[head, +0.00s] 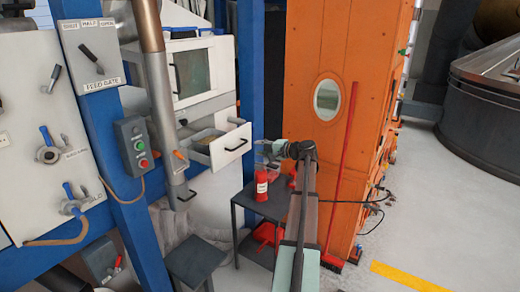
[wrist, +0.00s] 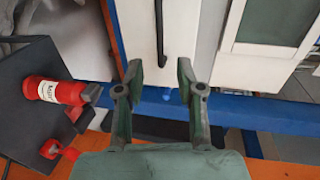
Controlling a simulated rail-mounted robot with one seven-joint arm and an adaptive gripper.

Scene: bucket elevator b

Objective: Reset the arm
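My arm reaches forward from the bottom of the head view, and my gripper (head: 265,149) is at its far end, just right of the open white drawer (head: 228,147). In the wrist view, the two fingers of my gripper (wrist: 158,88) stand wide apart with nothing between them. The drawer's white front and dark handle (wrist: 160,30) appear beyond the fingertips in that view. I cannot tell whether the fingers touch the front; they look apart from the handle.
A red bottle (head: 262,185) stands on a small dark table (head: 245,199) below my gripper; the bottle also shows in the wrist view (wrist: 52,90). An orange tower (head: 310,60) stands close on the right. Blue posts (head: 250,60) stand behind. Open floor (head: 440,200) lies at the right.

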